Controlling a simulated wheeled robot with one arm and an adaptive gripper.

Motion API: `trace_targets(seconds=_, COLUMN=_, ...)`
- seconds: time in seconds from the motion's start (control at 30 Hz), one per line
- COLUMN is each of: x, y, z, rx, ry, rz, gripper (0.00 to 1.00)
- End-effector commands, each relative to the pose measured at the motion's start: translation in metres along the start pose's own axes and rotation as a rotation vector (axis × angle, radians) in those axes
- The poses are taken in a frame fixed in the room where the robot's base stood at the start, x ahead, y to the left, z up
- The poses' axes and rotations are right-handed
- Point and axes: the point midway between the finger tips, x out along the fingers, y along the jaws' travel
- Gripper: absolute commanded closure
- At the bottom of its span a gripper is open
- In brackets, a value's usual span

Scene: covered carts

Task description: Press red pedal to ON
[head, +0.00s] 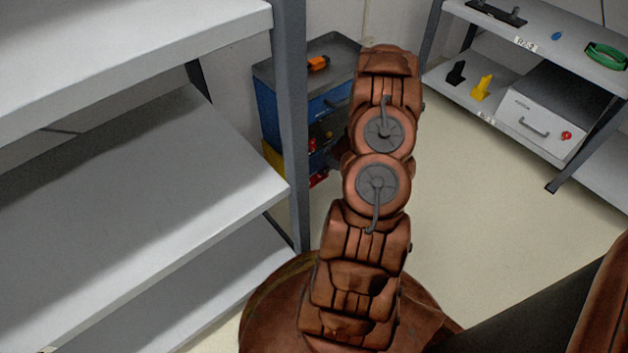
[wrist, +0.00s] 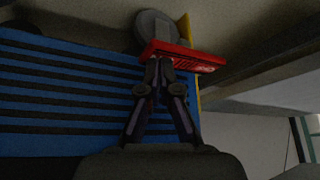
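The red pedal (wrist: 190,54) is a flat red bar with small, unreadable markings on its face. It sticks out beside the blue ribbed side of the cart (wrist: 60,95) in the wrist view. My gripper (wrist: 159,63) has its fingertips together, with nothing seen between them. The tips overlap the pedal's edge in the picture; I cannot tell whether they touch it. In the head view, a red part (head: 318,179) shows low on the blue cart (head: 268,112). My arm hides much of the cart and my gripper there.
A grey caster wheel (wrist: 152,28) is close to the pedal, with a yellow strip (wrist: 186,28) beside it. Grey shelving (head: 120,180) stands close on the left. Another shelf (head: 540,45) stands at right. Open floor (head: 480,210) lies between.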

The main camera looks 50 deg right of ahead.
Motion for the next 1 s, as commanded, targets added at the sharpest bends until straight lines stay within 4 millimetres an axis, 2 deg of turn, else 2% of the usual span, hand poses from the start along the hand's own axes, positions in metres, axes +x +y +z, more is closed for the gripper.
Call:
trace_targets(seconds=0.43, x=0.002, y=-0.001, z=0.001, rx=0.0, ry=0.0, rz=-0.001, gripper=1.0)
trace_targets(seconds=1.0, x=-0.029, y=0.0, z=-0.017, rx=-0.001, ry=0.001, rz=0.0, gripper=1.0)
